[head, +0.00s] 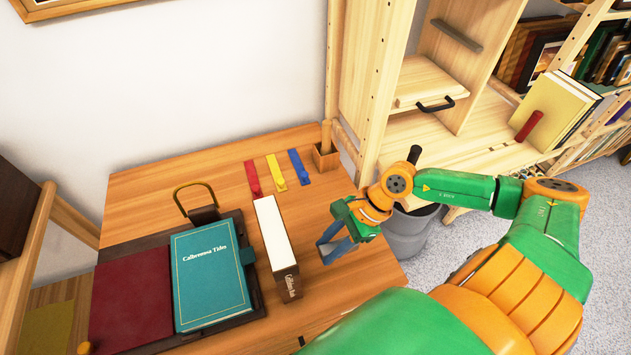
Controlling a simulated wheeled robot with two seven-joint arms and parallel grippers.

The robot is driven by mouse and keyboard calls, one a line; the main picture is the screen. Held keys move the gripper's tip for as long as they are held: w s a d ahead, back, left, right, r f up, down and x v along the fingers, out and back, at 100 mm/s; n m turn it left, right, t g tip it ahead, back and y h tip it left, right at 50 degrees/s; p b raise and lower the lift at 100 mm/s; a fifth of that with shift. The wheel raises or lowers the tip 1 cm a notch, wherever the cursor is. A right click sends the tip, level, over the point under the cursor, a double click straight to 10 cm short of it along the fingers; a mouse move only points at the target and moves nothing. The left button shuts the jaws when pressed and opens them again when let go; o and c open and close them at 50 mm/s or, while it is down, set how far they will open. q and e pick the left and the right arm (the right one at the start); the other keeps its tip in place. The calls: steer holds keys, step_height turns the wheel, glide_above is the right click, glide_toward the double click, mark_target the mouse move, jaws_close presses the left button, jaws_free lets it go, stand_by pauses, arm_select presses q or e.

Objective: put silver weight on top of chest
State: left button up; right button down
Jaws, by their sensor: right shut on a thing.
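My right gripper (338,238) is low over the right part of the wooden desk, to the right of the upright white book. It is shut on a grey-blue thing (336,251), which I take to be the silver weight; the fingers partly hide it. I cannot tell whether it touches the desk. No chest is plain to see; a pale wooden unit (432,84) with a black handle stands in the shelving at upper right and may be it. My left gripper is not in view.
On the desk (150,215) lie a teal book (210,275), a dark red folder (131,298), an upright white book (272,235) and red, yellow and blue strips (276,172). A grey bin (410,235) stands beside the desk. Books and a red bar (529,125) are on the shelf.

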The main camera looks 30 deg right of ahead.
steer(key=w+a+f, duration=0.2)
steer(key=f, duration=0.1)
steer(key=shift+w+f, duration=0.2)
steer(key=shift+w, duration=0.15)
steer(key=f, duration=0.3)
steer(key=shift+s+d+p, duration=0.1)
steer(key=shift+d+p, duration=0.1)
steer(key=shift+p, duration=0.2)
steer(key=c, duration=0.9)
jaws_free()
steer(key=shift+f, duration=0.1)
steer(key=o, duration=0.4)
steer(key=shift+r, duration=0.2)
steer(key=v, duration=1.1)
steer(key=shift+s+d+r, duration=0.1)
steer(key=shift+d+r, duration=0.05)
steer(key=shift+r, duration=0.25)
